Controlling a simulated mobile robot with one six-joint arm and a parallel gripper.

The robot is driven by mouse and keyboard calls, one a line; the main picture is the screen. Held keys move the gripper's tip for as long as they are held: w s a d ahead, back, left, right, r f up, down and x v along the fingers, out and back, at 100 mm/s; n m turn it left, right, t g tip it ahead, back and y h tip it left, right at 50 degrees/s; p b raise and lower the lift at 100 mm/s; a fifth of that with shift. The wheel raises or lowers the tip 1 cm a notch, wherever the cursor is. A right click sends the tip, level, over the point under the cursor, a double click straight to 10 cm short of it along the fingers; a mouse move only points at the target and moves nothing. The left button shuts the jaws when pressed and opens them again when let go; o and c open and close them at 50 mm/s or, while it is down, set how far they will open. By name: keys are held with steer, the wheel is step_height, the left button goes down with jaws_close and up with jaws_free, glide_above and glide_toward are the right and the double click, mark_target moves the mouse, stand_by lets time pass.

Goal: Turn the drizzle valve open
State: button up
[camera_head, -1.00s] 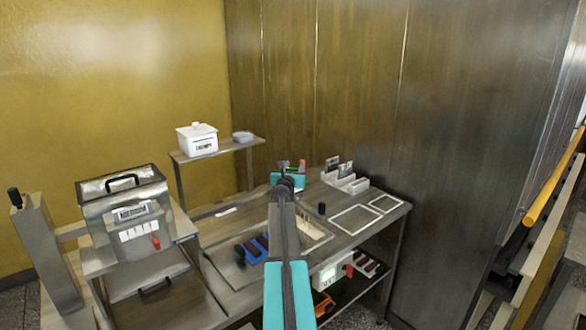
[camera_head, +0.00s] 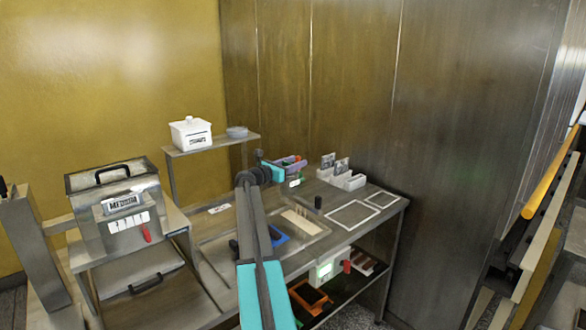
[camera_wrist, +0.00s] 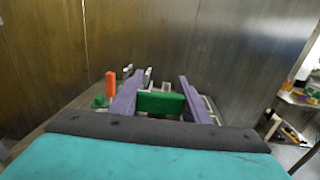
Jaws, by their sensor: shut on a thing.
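My gripper (camera_head: 297,165) is over the back of the bench in the head view. In the wrist view its two purple fingers (camera_wrist: 160,80) are shut on a green block (camera_wrist: 160,103). An orange-red upright piece (camera_wrist: 110,86) stands just left of the fingers, apart from the block. A red lever (camera_head: 146,235) hangs on the front of a steel machine (camera_head: 85,215) at the left. I cannot tell which part is the drizzle valve.
A blue tray (camera_head: 279,240) lies beside my arm on the bench. A black cylinder (camera_head: 318,202), white frames (camera_head: 353,214) and a card rack (camera_head: 352,182) are to the right. A white box (camera_head: 190,134) stands on the raised shelf. An orange tray (camera_head: 310,297) is below.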

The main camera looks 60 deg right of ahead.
steer(key=shift+r+m+g+b, duration=0.1)
steer(key=shift+m+g+b, duration=0.4)
steer(key=shift+g, duration=0.3)
steer(key=shift+s+y, duration=0.15)
steer(key=shift+y, duration=0.15)
steer(key=o, duration=1)
steer(key=shift+o, duration=0.2)
steer(key=shift+a, duration=0.15)
steer(key=b+v, duration=0.3)
steer(key=v, duration=1)
steer(key=shift+w+a, duration=0.2)
steer(key=shift+a, duration=0.1)
